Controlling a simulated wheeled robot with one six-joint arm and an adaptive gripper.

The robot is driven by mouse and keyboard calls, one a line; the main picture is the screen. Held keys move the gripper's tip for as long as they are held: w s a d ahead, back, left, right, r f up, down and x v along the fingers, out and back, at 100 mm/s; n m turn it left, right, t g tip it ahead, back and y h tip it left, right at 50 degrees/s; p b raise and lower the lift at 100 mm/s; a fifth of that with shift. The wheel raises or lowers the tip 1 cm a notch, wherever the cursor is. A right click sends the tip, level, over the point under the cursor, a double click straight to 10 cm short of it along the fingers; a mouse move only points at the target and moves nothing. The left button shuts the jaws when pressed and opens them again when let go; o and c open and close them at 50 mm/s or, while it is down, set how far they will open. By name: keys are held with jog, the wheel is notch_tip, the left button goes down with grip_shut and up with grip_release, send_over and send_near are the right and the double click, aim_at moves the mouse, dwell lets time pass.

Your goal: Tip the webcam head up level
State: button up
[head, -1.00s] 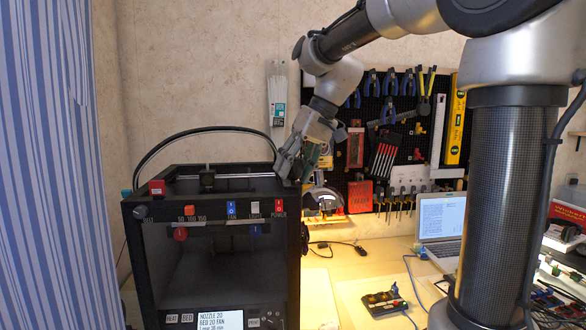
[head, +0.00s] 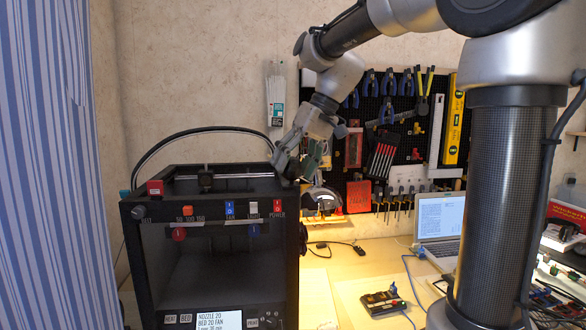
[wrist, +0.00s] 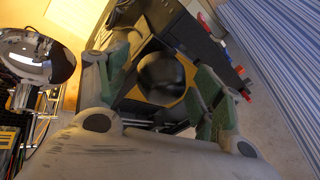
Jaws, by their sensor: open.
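My gripper (head: 292,170) hangs over the back right corner of the black 3D printer (head: 147,262), pointing down. In the wrist view my gripper (wrist: 162,82) is open, its two green-padded fingers apart. A dark, round, glossy thing (wrist: 163,76) shows between the fingers, with a yellowish edge around it. It may be the webcam head, but I cannot be sure. I cannot tell its tilt or whether a finger touches it. In the head view the gripper and printer corner hide this spot.
A rounded silver and black thing (head: 322,199) stands right of the printer; a shiny dome (wrist: 36,56) shows left in the wrist view. The pegboard with tools (head: 400,130) is behind. A laptop (head: 441,222) sits right. A striped curtain (head: 50,170) borders the left.

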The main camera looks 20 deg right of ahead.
jog(key=v, duration=1.1)
jog(key=shift+w, duration=0.1)
jog(key=s+d+f+m+t+h, duration=0.1)
jog(key=s+d+f, duration=0.3)
jog(key=s+f, duration=0.6)
jog(key=s+d+f+m+t+h, duration=0.1)
jog(key=s+d+f+h, duration=0.2)
jog(key=s+f, duration=0.7)
jog(key=shift+s+d+f+m+h, duration=0.35)
jog(key=shift+d+f+h, duration=0.1)
jog(key=shift+d, duration=0.1)
